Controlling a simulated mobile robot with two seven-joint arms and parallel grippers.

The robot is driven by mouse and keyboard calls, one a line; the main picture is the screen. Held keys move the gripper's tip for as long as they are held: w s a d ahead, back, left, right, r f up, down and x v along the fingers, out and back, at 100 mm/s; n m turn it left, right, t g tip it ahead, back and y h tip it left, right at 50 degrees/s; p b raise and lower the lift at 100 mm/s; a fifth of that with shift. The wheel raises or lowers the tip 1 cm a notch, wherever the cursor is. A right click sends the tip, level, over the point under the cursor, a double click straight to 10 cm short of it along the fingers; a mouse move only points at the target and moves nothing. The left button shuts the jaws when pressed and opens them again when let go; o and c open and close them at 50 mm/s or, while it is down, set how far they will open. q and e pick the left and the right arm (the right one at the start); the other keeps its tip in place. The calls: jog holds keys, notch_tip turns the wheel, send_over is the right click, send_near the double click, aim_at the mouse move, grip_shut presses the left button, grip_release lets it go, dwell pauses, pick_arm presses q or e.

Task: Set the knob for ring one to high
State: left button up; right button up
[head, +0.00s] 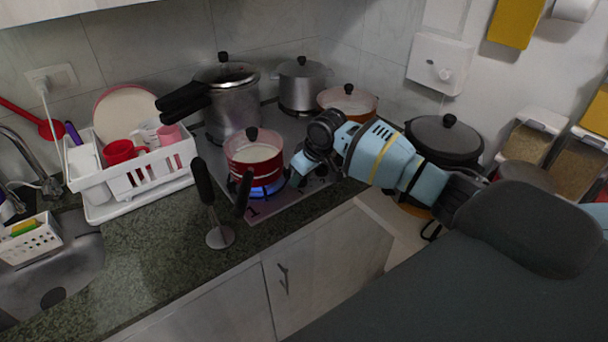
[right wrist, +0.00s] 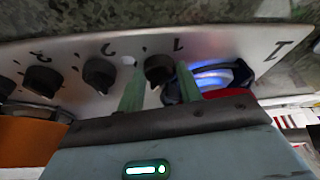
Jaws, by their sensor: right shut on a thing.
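The stove's knob panel fills the upper part of the right wrist view. The black knob for ring one (right wrist: 158,68) sits beside a printed "1" there. My right gripper (right wrist: 160,84) has one green finger on each side of this knob and is shut on it. In the head view my right gripper (head: 299,172) reaches the stove's front right part and hides the knob. Ring one (head: 262,188), at the stove's front left, shows a blue flame under a small red and white pot (head: 253,157). My left gripper is not in view.
More black knobs (right wrist: 99,72) line the panel. A pressure cooker (head: 232,105), other pots and a black lidded pan (head: 445,138) stand close by. A white dish rack (head: 133,175) is left.

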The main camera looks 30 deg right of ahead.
jog(key=shift+a+r+m+h, duration=0.1)
jog(key=shift+m+h, duration=0.5)
jog(key=shift+m, duration=0.9)
jog(key=o, duration=1)
jog(key=v, duration=0.7)
jog(key=shift+s+r, duration=0.25)
jog(key=shift+r, duration=0.1)
jog(key=shift+f, duration=0.1)
